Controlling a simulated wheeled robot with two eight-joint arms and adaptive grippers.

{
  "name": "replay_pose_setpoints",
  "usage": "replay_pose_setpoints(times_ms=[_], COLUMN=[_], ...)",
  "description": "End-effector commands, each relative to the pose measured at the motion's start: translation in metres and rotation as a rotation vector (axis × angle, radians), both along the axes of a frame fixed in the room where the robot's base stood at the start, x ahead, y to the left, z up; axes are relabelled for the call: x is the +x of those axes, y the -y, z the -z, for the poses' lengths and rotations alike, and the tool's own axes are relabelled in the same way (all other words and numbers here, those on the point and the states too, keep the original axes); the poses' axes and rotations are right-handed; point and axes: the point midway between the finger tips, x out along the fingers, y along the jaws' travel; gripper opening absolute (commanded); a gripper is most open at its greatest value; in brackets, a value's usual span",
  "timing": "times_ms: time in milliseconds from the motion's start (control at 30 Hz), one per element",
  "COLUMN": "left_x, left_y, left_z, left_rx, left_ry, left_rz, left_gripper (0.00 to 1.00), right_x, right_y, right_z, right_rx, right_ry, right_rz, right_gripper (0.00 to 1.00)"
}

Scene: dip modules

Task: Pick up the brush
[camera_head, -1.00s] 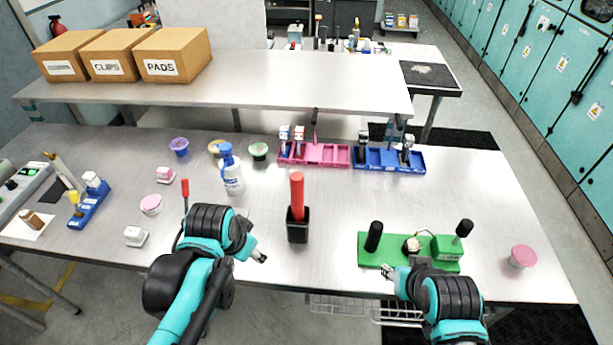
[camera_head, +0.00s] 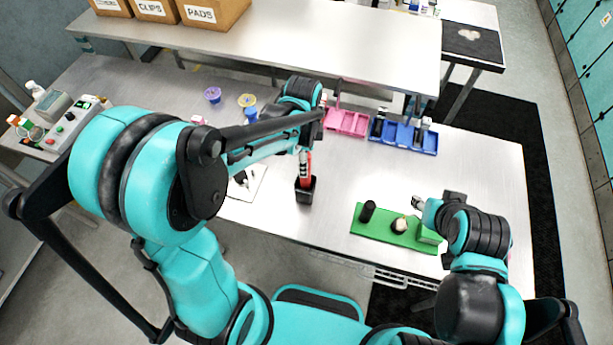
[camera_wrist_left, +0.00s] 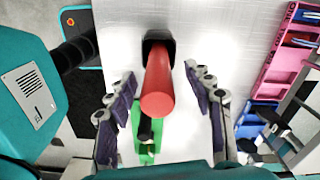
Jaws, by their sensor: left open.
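What I take to be the brush shows as a thick red handle (camera_head: 306,170) standing upright in a black square holder (camera_head: 305,190); its lower end is hidden inside. My left gripper (camera_head: 304,152) is above it, at the handle's top. In the left wrist view the red handle (camera_wrist_left: 158,88) lies between the two spread fingers of the left gripper (camera_wrist_left: 166,100), apart from both, with the black holder (camera_wrist_left: 158,38) beyond. My right gripper (camera_head: 418,202) is over the right part of a green board (camera_head: 380,238); its fingers are too small to judge.
A pink tray (camera_head: 345,122) and a blue tray (camera_head: 404,136) stand behind to the right. The metal table (camera_head: 470,180) is clear at the right. My left arm hides much of its left side.

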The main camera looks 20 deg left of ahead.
Motion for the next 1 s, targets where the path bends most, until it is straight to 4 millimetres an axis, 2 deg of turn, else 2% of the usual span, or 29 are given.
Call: replay_pose_setpoints(times_ms=[100, 233, 533, 567, 733, 767, 1000], left_x=[-0.002, -0.002, -0.002, -0.002, -0.002, -0.002, -0.002], left_y=[0.004, 0.005, 0.004, 0.004, 0.004, 0.004, 0.004], left_z=[0.020, 0.037, 0.043, 0.042, 0.042, 0.042, 0.042], left_rx=[0.000, 0.000, 0.000, 0.000, 0.000, 0.000, 0.000], left_ry=[0.000, 0.001, 0.001, 0.001, 0.001, 0.001, 0.001], left_rz=[0.001, -0.001, -0.001, -0.001, -0.002, -0.002, -0.002], left_gripper=[0.52, 0.52, 0.52, 0.47, 0.02, 0.00, 0.00], right_x=[0.000, 0.000, 0.000, 0.000, 0.000, 0.000, 0.000], right_y=[0.000, 0.000, 0.000, 0.000, 0.000, 0.000, 0.000], right_z=[0.003, 0.005, 0.005, 0.005, 0.005, 0.005, 0.005], right_rx=[0.000, 0.000, 0.000, 0.000, 0.000, 0.000, 0.000], right_ry=[0.000, 0.000, 0.000, 0.000, 0.000, 0.000, 0.000], right_rz=[0.000, 0.000, 0.000, 0.000, 0.000, 0.000, 0.000], right_gripper=[0.40, 0.40, 0.40, 0.40, 0.40, 0.40, 0.40])
